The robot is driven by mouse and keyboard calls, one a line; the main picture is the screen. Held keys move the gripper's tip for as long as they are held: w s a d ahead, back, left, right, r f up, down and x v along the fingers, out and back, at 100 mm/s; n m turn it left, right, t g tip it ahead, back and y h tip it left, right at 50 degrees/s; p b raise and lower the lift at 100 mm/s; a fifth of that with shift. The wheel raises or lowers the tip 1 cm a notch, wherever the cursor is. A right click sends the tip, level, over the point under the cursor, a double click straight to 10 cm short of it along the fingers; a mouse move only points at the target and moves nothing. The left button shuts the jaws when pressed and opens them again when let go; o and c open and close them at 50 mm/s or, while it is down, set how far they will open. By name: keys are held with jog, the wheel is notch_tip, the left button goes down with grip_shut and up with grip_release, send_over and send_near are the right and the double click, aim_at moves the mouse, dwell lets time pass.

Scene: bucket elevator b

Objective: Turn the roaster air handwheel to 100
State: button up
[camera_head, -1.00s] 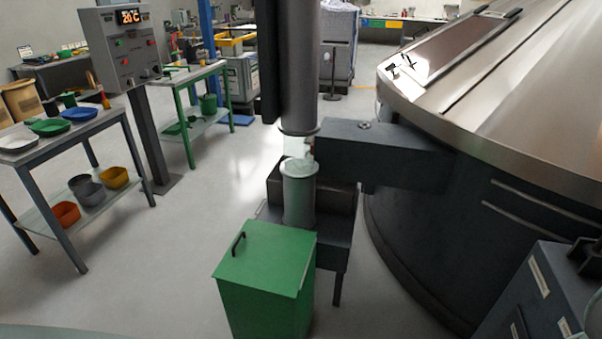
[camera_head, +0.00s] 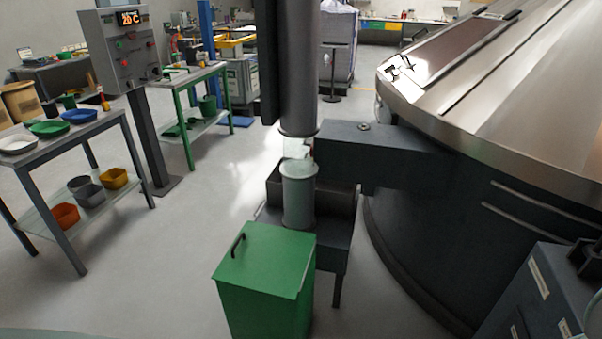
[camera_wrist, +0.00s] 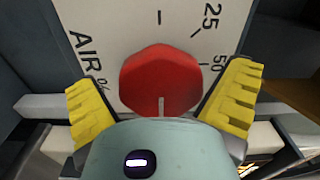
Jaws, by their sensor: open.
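The roaster air handwheel is a red, rounded many-sided knob (camera_wrist: 161,80) on a pale dial plate (camera_wrist: 125,25) in the wrist view. A pale pointer line on it points toward the bottom of the picture, toward my wrist. The plate reads "AIR %" at the left and shows 25 and 50 at the upper right and right. No 100 mark shows; the lower plate is hidden. My gripper (camera_wrist: 162,92) is open, its yellow fingers on either side of the knob. A gap shows at the left; contact at the right is unclear. I cannot make out the handwheel in the head view.
In the head view a large round metal machine (camera_head: 450,210) fills the right. A green lidded bin (camera_head: 265,285) stands in front of a grey vertical pipe (camera_head: 300,70). A control post (camera_head: 122,50) reading 20 °C and a table (camera_head: 100,130) stand left. Open floor lies between.

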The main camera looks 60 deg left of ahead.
jog(key=v, duration=1.2)
jog(key=shift+w, duration=0.1)
dwell(0.4)
